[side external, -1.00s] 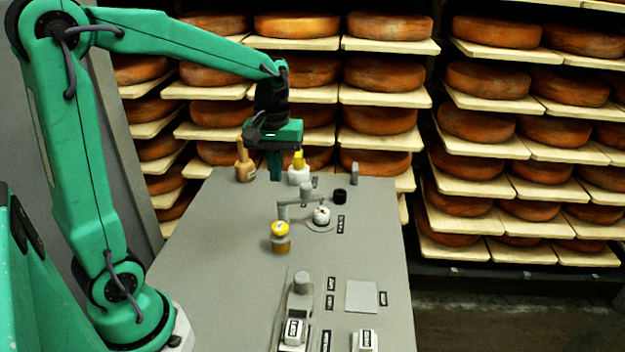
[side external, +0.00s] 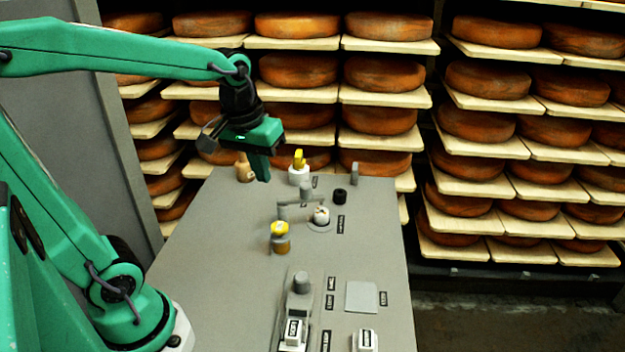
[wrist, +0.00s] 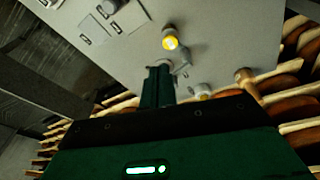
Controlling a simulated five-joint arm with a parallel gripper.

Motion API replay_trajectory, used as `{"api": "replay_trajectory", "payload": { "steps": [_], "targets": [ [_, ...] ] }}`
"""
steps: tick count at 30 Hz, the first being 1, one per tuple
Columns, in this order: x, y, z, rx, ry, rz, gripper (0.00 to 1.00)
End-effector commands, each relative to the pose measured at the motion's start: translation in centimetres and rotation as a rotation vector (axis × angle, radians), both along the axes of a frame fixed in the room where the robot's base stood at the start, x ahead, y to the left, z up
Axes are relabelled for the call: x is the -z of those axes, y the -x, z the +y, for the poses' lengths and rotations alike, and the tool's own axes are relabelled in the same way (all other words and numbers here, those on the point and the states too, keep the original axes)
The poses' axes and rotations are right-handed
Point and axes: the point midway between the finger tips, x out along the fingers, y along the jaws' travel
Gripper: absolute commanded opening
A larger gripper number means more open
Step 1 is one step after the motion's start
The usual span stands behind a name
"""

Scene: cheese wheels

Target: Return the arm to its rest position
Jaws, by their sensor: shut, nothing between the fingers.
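My gripper (side external: 264,176) is shut and empty, held in the air above the far left part of the grey table (side external: 215,265). Its fingers point down with a slight tilt. In the wrist view the two green fingers (wrist: 159,72) are together, with nothing between them. In the side view the gripper partly hides a tan wooden bottle-shaped object (side external: 243,168) behind it.
On the table stand a white container with a yellow top (side external: 299,168), a yellow-capped jar (side external: 280,240), a grey bracket beside a round white piece (side external: 321,216), a black cylinder (side external: 340,196) and labelled blocks (side external: 293,333). Shelves of cheese wheels (side external: 385,75) stand behind.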

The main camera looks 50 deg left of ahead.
Motion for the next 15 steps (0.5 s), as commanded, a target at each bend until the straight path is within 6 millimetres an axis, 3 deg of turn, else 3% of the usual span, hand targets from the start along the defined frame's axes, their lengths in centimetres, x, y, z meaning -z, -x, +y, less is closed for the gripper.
{"api": "replay_trajectory", "payload": {
  "steps": [15],
  "targets": [
    [-1.1,6.2,-2.9,0.356,-0.104,-0.226,0.00]
  ]
}}
